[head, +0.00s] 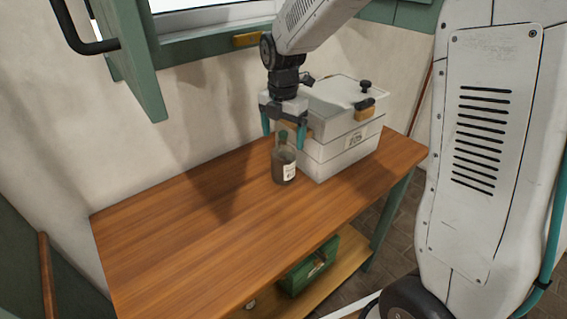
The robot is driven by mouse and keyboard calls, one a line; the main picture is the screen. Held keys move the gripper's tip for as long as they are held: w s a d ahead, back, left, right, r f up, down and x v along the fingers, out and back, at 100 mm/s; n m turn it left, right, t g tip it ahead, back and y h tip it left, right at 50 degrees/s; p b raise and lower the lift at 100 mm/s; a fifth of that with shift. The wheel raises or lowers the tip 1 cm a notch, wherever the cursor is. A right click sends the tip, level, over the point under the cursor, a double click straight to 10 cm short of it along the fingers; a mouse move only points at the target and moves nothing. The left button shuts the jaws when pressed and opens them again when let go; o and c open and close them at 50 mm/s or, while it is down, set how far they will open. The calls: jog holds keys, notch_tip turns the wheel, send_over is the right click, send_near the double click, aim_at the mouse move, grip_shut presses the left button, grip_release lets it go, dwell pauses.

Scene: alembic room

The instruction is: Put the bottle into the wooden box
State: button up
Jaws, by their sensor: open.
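The bottle (284,168), dark with a white label and a greenish top, stands upright on the wooden table, close to the near left side of a pale box. My gripper (284,134) points down over the bottle, open, with one teal finger on each side of its top. I cannot tell whether the fingers touch it. The pale box (329,154) has a lid-like top with a black knob and a tan block at its front edge. Its material is unclear, and no plainly bare-wood box is in view. My gripper hides part of its left side.
The wooden table (190,235) is clear to the left and front. A green container (310,267) sits on the lower shelf. A green window frame with a black handle (85,42) juts out at upper left. The wall is close behind the table.

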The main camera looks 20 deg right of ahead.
aim_at(283, 148)
notch_tip(283, 148, down, 5)
jog(key=shift+s+r, duration=0.1)
jog(key=shift+r, duration=0.05)
grip_shut()
jog(key=shift+r, duration=0.1)
jog(key=shift+r, duration=0.65)
notch_tip(283, 148, up, 2)
jog(key=shift+r, duration=0.1)
jog(key=s+a+r, duration=0.1)
jog(key=s, duration=1.5)
jog(key=shift+r, duration=0.2)
